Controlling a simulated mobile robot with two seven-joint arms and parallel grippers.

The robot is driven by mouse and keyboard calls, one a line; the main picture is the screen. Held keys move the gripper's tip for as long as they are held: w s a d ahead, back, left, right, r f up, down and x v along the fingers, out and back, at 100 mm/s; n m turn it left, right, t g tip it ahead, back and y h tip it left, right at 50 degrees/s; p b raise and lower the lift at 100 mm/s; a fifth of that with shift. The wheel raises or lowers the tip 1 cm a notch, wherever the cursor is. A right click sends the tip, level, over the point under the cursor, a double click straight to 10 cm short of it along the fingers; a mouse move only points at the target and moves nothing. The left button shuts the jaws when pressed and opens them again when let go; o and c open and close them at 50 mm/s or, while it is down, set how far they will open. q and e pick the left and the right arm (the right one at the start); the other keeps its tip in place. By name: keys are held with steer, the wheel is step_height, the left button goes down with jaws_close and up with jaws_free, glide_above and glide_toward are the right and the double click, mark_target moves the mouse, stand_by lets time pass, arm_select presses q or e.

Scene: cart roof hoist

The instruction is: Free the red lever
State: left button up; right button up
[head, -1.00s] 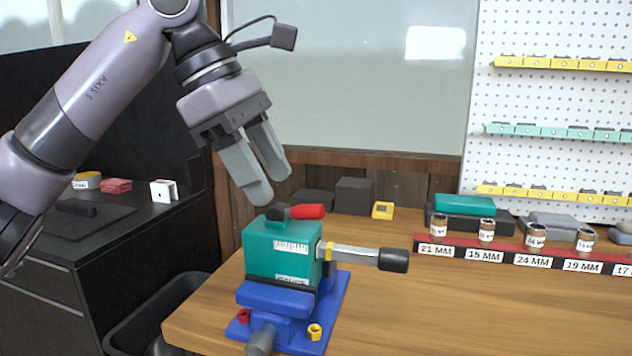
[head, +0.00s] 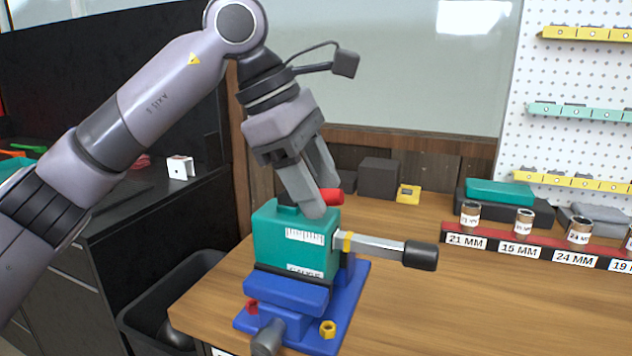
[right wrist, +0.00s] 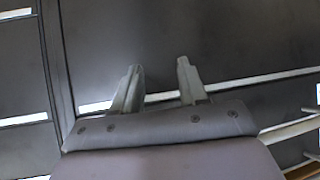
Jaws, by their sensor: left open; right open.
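The red lever (head: 333,196) sticks out to the right on top of a teal gauge block (head: 275,243). The block is clamped in a blue vise (head: 290,297) on the bench. My left gripper (head: 319,198) is open, with its fingers pointing down at the lever. The near finger hides the lever's inner part; the far finger reaches behind it. I cannot tell whether the fingers touch the lever. My right gripper (right wrist: 158,68) is open and empty in the right wrist view.
A metal bar with a black grip (head: 420,255) extends right from the teal block. A red rack (head: 520,249) with labelled sockets lies farther right. A black bin (head: 165,305) stands left of the bench. The front right benchtop is clear.

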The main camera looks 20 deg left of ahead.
arm_select(q)
jaws_close()
